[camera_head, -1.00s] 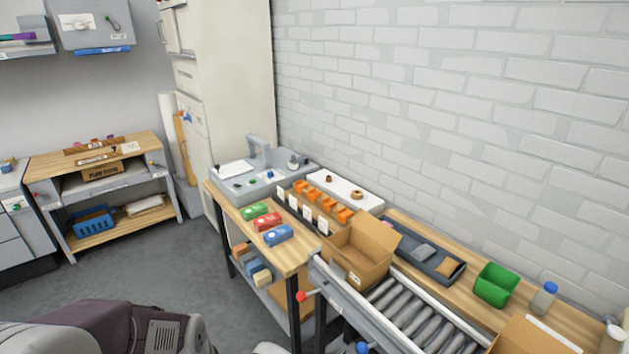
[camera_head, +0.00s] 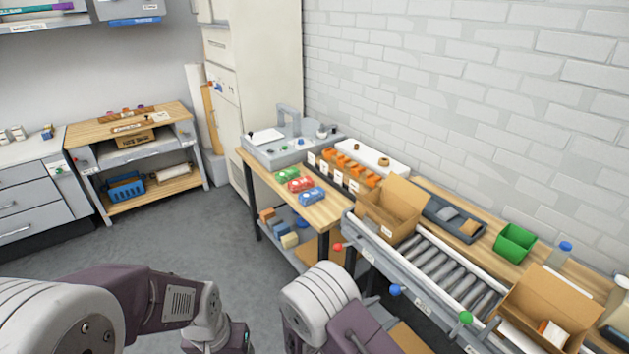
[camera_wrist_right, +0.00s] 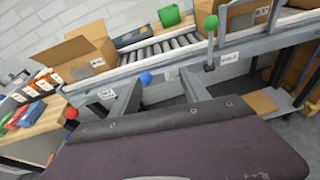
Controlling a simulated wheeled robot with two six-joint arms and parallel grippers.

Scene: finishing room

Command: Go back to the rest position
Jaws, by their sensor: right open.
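My right gripper (camera_wrist_right: 160,95) shows in the right wrist view with its two grey fingers spread apart and nothing between them. It hangs in front of the conveyor, over the dark floor, clear of the boxes. In the head view, white and purple links of my arms fill the lower left and bottom centre. My left gripper is not visible there.
A roller conveyor (camera_head: 437,265) carries an open cardboard box (camera_head: 388,212) and another open box (camera_head: 545,308). A green bin (camera_head: 515,242) stands on the wooden bench behind. Small red, green and blue packs lie on the bench's left part. Free floor (camera_head: 200,240) lies left.

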